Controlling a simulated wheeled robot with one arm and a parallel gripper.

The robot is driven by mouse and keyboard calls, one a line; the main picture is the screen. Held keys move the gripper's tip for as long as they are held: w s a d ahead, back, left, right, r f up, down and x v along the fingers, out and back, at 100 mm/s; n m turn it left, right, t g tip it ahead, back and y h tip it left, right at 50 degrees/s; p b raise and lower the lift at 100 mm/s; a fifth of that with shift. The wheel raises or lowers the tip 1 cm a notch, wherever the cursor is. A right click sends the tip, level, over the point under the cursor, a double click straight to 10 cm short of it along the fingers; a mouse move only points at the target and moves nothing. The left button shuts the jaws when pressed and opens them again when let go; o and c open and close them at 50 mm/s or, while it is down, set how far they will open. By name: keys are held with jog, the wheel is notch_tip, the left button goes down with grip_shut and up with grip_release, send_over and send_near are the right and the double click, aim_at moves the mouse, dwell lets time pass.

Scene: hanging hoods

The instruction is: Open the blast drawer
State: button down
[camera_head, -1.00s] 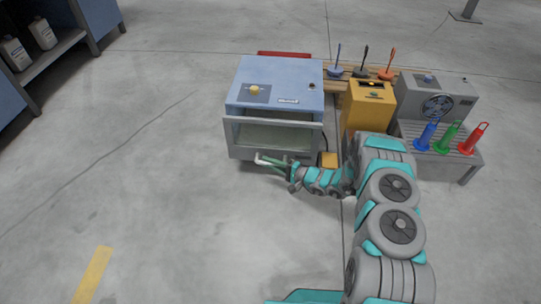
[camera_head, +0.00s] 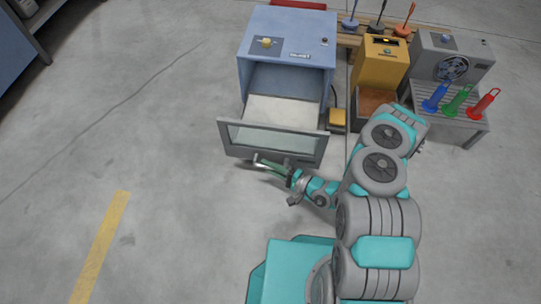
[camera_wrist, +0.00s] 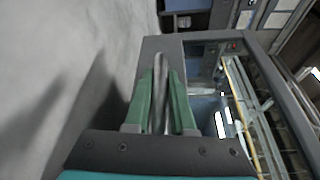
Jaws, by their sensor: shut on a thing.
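The blue cabinet (camera_head: 287,35) has a drawer with a grey-framed, windowed front (camera_head: 225,138). The drawer stands pulled well out toward me, and its pale inside floor (camera_head: 280,112) shows between the front and the cabinet. My gripper (camera_head: 264,164) is at the lower middle of the drawer front, shut on the drawer's handle. In the wrist view, the green fingers of my gripper (camera_wrist: 161,98) close on both sides of the grey handle bar (camera_wrist: 160,75), with the drawer front (camera_wrist: 190,42) behind and to the right. The handle is partly hidden by the fingers.
A yellow machine (camera_head: 379,65) and a grey fan unit (camera_head: 450,62) stand to the right. A small yellow box (camera_head: 338,117) lies by the cabinet. The floor (camera_head: 120,130) to the left is clear.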

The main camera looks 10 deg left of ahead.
jog(key=shift+s, duration=0.15)
jog(key=c, duration=0.8)
grip_release()
jog(key=shift+o, duration=0.2)
jog(key=p+v, duration=0.1)
jog(key=v, duration=0.6)
jog(key=shift+d, duration=0.35)
jog(key=shift+s, duration=0.1)
